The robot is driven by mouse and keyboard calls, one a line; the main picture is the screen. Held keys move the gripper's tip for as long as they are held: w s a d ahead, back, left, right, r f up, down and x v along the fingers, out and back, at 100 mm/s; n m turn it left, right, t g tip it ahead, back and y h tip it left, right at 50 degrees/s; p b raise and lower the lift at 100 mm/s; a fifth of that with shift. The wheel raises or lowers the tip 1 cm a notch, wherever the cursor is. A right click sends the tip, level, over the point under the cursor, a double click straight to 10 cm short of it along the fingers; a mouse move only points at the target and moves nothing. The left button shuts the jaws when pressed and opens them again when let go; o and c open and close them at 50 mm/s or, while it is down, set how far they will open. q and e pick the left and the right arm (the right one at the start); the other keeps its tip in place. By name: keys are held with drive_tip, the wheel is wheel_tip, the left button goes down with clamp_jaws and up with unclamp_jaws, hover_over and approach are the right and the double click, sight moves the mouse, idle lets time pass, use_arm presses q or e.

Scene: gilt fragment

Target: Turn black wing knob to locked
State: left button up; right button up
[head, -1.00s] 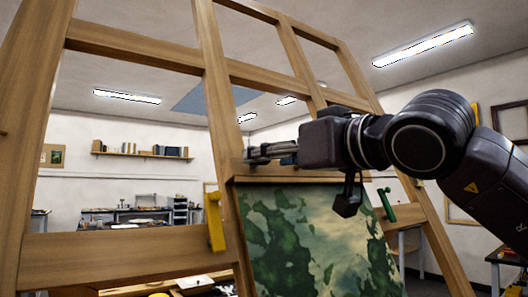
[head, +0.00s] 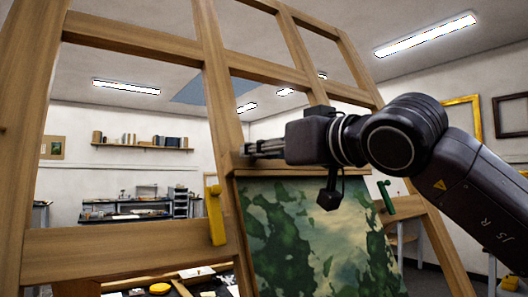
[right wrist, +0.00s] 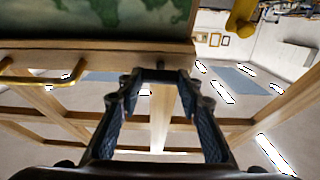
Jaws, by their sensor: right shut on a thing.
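The black wing knob (right wrist: 160,75) shows in the right wrist view as a dark piece between my fingertips, at the edge of the wooden bar beside the painting. Its wings are mostly covered, so I cannot tell which way they point. My right gripper (right wrist: 158,82) is shut on it, with a finger on either side. In the head view my right gripper (head: 262,150) reaches in from the right, over the bar at the painting's top edge, and hides the knob. My left gripper is not in view.
A large wooden easel frame (head: 120,255) fills the left and middle. It holds a green painting (head: 310,240). A yellow handle (head: 215,215) is left of the painting and a green handle (head: 386,198) right of it. Shelves and benches stand far behind.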

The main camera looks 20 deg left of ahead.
drive_tip(key=shift+a+r+m+g+h+p, duration=0.1)
drive_tip(key=shift+m+g+h+p, duration=1)
drive_tip(key=shift+m+p, duration=3.35)
drive_tip(key=shift+d+r+m+g+h+p, duration=0.1)
drive_tip(key=shift+m+g+h+p, duration=1.05)
drive_tip(key=shift+m, duration=6.4)
drive_tip(key=shift+a+r+m+g+h+p, duration=0.1)
drive_tip(key=shift+m+g+h+p, duration=1)
drive_tip(key=shift+m+p, duration=3.5)
drive_tip(key=m+b, duration=0.2)
drive_tip(key=m, duration=0.1)
drive_tip(key=shift+f+t+h+b, duration=0.1)
drive_tip(key=shift+t+h+b, duration=0.25)
drive_tip(key=shift+b, duration=0.05)
